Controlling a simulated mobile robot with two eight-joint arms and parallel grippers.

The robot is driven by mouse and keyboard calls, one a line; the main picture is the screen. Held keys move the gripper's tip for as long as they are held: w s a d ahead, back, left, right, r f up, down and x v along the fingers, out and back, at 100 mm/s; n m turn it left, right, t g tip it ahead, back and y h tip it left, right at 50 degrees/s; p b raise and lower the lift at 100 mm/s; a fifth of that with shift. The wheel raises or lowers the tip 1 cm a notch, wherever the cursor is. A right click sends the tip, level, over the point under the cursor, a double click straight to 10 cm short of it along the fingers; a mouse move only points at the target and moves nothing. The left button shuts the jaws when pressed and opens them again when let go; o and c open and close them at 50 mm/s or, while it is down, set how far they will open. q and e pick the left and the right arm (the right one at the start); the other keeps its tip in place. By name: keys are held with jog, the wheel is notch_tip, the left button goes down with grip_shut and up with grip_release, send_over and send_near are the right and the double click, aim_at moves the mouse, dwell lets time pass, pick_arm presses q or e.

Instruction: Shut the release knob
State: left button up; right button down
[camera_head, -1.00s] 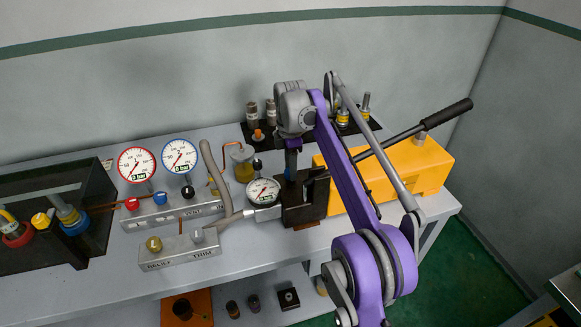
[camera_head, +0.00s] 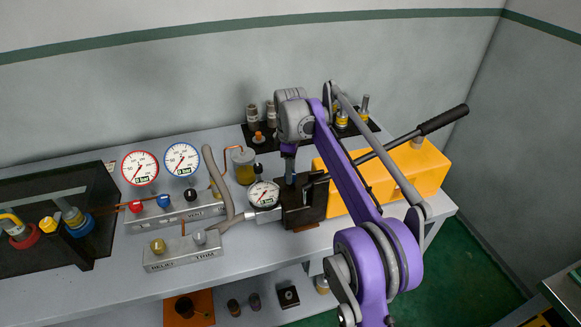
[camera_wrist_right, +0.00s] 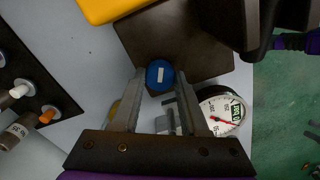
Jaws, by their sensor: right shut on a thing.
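The release knob is a round blue knob with a white mark, and it shows in the right wrist view (camera_wrist_right: 159,75) on the dark pump block (camera_wrist_right: 205,60). In the head view the pump block (camera_head: 304,212) stands at the front of the yellow tank, and the knob is mostly hidden by my gripper. My right gripper (camera_head: 290,172) points down over the block. In the wrist view its two fingers (camera_wrist_right: 159,82) lie on either side of the knob, shut on it. My left gripper is not in view.
A white pressure gauge (camera_head: 264,195) sits close beside the pump block. A long black-handled lever (camera_head: 443,119) slants over the yellow tank (camera_head: 430,165). A RELIEF/TRIM manifold (camera_head: 184,253) and two larger gauges are to the left. Small fittings stand on a dark tray behind.

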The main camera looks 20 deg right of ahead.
jog(key=m+p, duration=0.1)
jog(key=m, duration=0.5)
jog(key=shift+m+p, duration=0.3)
jog(key=shift+p, duration=0.1)
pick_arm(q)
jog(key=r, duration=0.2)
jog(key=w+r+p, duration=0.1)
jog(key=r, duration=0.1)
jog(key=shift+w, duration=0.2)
pick_arm(e)
jog(key=m, duration=0.6)
jog(key=shift+c, duration=2.1)
grip_release()
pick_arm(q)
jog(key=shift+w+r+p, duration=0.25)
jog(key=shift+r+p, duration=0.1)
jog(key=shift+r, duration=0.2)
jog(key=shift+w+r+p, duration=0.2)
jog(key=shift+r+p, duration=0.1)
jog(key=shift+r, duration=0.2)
pick_arm(e)
notch_tip(320, 180, up, 11)
